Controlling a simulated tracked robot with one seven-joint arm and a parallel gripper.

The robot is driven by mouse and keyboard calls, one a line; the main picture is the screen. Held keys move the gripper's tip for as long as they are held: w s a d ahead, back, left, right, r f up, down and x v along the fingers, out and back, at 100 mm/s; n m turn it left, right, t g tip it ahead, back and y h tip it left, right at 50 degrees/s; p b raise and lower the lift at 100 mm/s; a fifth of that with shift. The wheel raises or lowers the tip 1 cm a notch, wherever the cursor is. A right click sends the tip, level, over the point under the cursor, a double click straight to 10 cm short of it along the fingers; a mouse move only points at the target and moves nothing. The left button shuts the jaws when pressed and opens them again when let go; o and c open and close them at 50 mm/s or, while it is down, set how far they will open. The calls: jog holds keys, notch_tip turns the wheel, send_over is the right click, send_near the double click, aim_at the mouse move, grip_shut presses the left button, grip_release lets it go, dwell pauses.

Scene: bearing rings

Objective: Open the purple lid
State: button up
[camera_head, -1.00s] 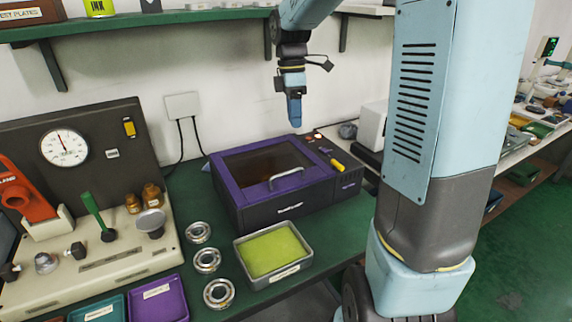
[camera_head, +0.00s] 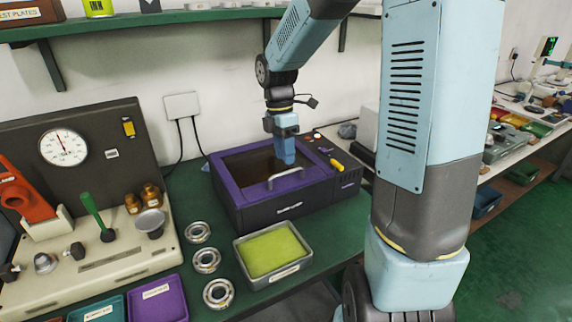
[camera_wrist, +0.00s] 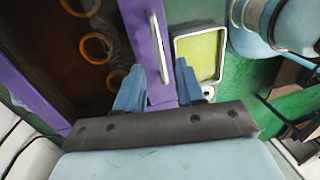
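The purple lid (camera_head: 228,184) lies shut on a dark box (camera_head: 285,215) on the green bench, with a dark window in its middle. A pale bar handle (camera_head: 287,178) sits at its front edge. My gripper (camera_head: 287,160) points down over the lid, just behind the handle in the head view. In the wrist view my gripper (camera_wrist: 160,82) is open and empty, its two blue fingers spread. The handle (camera_wrist: 160,48) runs up from between the fingertips; I cannot tell the height gap. Orange rings (camera_wrist: 98,48) show through the window.
A tray with a yellow-green pad (camera_head: 272,252) stands in front of the box. Several bearing rings (camera_head: 207,260) lie to its left. A cream test stand with a gauge (camera_head: 64,147) is at the left. A green shelf (camera_head: 200,22) runs above along the wall.

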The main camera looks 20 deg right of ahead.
aim_at(286, 182)
jog(key=shift+s+f, duration=0.2)
jog(key=shift+f, duration=0.75)
jog(key=shift+s+f, duration=0.15)
jog(key=shift+f, duration=0.8)
grip_shut()
jog(key=shift+d, duration=0.1)
